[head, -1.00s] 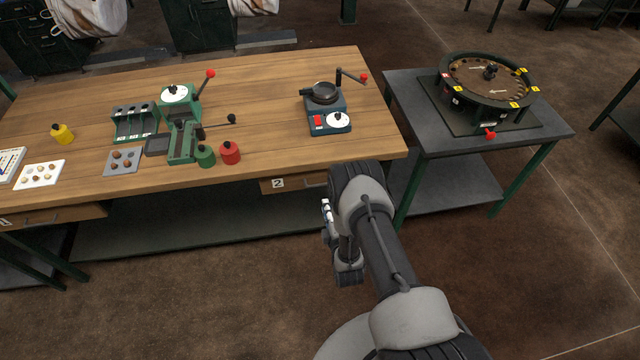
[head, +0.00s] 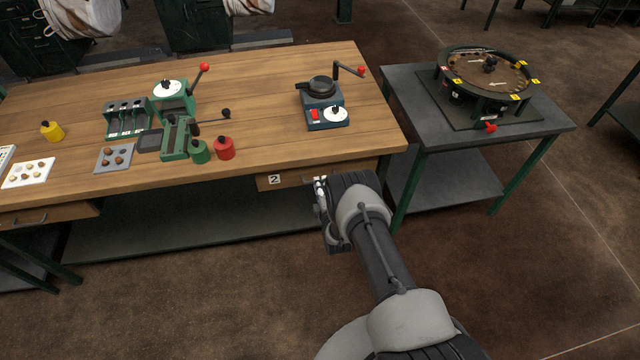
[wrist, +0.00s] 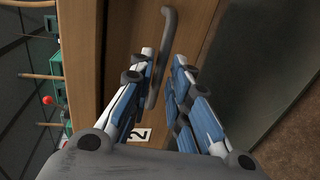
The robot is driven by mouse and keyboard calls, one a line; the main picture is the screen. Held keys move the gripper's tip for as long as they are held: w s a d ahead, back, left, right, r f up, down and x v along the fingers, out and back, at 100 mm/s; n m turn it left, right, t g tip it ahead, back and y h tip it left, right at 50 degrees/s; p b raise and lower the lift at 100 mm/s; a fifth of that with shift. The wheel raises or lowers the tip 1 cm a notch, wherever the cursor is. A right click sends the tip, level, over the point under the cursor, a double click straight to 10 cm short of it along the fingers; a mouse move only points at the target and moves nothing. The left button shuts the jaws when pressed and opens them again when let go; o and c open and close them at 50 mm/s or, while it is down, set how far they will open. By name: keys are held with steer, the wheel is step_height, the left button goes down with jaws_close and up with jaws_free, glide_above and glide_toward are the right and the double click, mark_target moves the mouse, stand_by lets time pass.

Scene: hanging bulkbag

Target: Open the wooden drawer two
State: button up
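In the head view, my gripper (head: 320,188) is at the drawer's right part, and my wrist hides much of the handle.
The wooden bench (head: 280,140) holds a grinder-like device (head: 322,100), a green press (head: 178,105) and coloured pots. Another drawer (head: 45,217) sits at the left. A grey side table (head: 415,90) with a round rig stands right. Floor in front is clear.

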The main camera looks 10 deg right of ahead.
steer(key=shift+w+f+b, duration=0.15)
steer(key=shift+w+b, duration=0.05)
steer(key=shift+w, duration=0.55)
steer(key=shift+w+f+b, duration=0.1)
steer(key=shift+w+b, duration=0.1)
steer(key=shift+w, duration=0.55)
jaws_close()
